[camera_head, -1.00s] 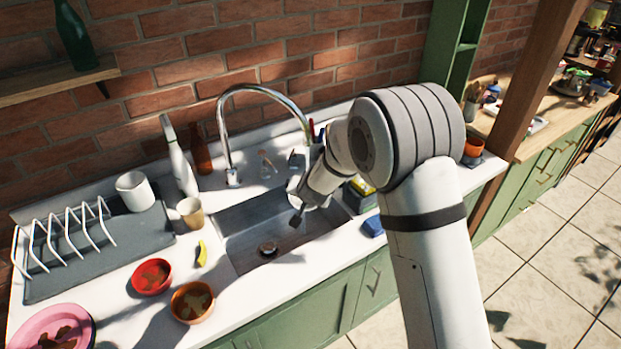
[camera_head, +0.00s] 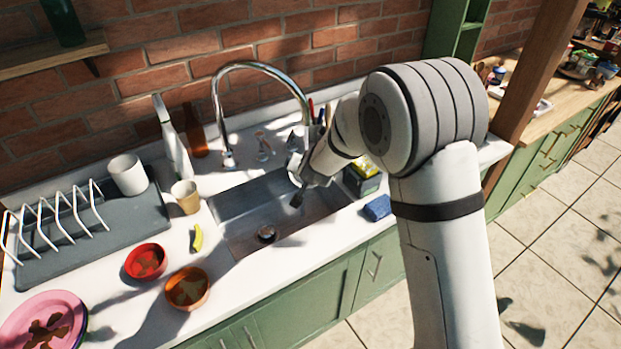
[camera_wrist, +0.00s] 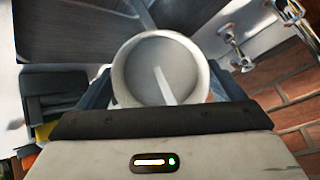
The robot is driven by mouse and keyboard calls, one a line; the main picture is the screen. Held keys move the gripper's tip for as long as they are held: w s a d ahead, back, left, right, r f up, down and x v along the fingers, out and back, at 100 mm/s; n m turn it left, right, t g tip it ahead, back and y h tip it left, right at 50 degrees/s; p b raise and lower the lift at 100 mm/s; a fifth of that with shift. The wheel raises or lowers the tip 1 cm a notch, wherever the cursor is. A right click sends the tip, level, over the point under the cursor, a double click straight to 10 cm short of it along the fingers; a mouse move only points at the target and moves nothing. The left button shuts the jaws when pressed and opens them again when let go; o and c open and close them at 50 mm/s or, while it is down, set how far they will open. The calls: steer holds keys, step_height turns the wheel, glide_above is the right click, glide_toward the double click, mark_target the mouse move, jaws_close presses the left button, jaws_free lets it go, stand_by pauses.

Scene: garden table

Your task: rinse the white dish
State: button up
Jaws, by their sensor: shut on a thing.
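A round white dish (camera_wrist: 150,62) with a grey inside sits between the fingers of my gripper (camera_wrist: 164,90) in the wrist view. The gripper is shut on it. A pale strip crosses the inside of the dish; I cannot tell whether it is water or light. In the head view my gripper (camera_head: 300,180) is over the right part of the metal sink (camera_head: 245,215), and my arm hides much of it. The curved chrome tap (camera_head: 226,100) stands behind the sink, with its spout end close to my gripper.
A white cup (camera_head: 127,174) stands by the dish rack (camera_head: 60,225). A tan cup (camera_head: 186,196), red bowl (camera_head: 146,262), orange bowl (camera_head: 187,288) and pink plate (camera_head: 40,320) are left of the sink. A blue sponge (camera_head: 377,207) lies to its right. Bottles (camera_head: 172,140) stand behind.

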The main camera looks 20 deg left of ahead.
steer(key=shift+s+d+t+y+b, duration=0.15)
steer(key=shift+t+y+b, duration=0.85)
steer(key=shift+b, duration=4.4)
steer(key=t+b, duration=0.2)
steer(key=b, duration=0.3)
steer(key=t+b, duration=0.1)
steer(key=b, duration=0.4)
steer(key=shift+r+n+t+b, duration=0.3)
steer(key=shift+r+t+b, duration=0.05)
steer(key=shift+t, duration=0.05)
steer(key=shift+r+t+y+b, duration=0.3)
steer(key=shift+y+b, duration=0.1)
steer(key=shift+b, duration=0.35)
steer(key=w+d+r+b, duration=0.3)
steer(key=d+r+b, duration=0.1)
steer(key=d, duration=0.3)
steer(key=shift+w+b, duration=0.35)
steer(key=shift+b, duration=0.4)
